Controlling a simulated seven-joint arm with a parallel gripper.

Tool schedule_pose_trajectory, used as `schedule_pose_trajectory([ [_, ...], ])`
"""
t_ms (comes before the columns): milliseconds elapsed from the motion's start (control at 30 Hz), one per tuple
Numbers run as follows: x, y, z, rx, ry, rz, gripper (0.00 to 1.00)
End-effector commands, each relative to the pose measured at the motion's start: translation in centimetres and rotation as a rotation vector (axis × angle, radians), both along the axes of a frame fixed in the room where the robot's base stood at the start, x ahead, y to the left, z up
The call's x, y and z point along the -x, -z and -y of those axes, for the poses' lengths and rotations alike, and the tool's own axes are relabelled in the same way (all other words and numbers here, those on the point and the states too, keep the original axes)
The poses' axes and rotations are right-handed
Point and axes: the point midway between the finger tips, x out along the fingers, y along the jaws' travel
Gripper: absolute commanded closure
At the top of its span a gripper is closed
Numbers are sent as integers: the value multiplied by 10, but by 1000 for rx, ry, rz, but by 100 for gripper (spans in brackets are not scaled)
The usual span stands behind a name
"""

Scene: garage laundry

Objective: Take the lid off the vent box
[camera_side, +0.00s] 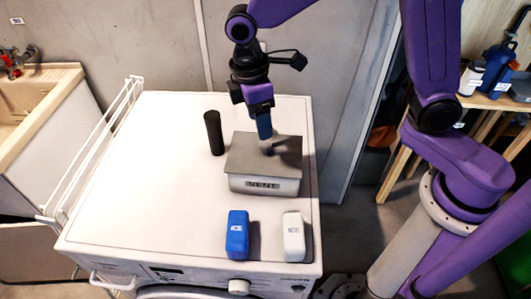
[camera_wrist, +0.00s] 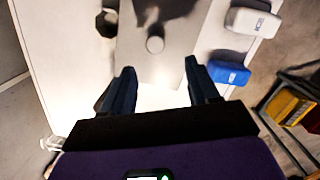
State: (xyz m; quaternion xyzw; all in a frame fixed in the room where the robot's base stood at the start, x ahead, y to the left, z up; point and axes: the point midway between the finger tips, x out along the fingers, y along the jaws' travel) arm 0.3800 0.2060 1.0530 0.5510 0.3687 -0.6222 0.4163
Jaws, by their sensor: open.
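The grey vent box (camera_side: 240,186) stands on top of the white washing machine, with a dark label on its front. Its flat grey lid (camera_side: 243,155) lies on it and also shows in the wrist view (camera_wrist: 185,45). A small round knob (camera_wrist: 155,44) stands up from the lid in the wrist view; in the side view it is hard to make out in the shadow by the fingers. My gripper (camera_side: 265,137) points down over the lid's back part. In the wrist view its fingers (camera_wrist: 158,70) are apart and empty, with the knob beyond the gap between their tips.
A black cylinder (camera_side: 214,133) stands left of the box. A blue block (camera_side: 237,235) and a white block (camera_side: 293,237) sit in front of it near the machine's front edge. The machine top (camera_side: 140,170) is clear on the left. A wire rack (camera_side: 95,150) runs along its left edge.

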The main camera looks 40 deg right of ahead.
Motion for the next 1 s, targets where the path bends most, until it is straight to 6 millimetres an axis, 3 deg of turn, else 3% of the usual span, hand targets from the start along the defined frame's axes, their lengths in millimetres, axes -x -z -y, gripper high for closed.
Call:
schedule_pose_trajectory([
  [100, 1, 15, 2, 2, 1, -2, 40],
  [367, 0, 31, 7, 2, 2, -2, 40],
  [667, 0, 69, 16, 2, 0, -2, 40],
  [967, 0, 73, 16, -1, 1, 0, 40],
  [1000, 0, 73, 16, -1, 1, 0, 47],
])
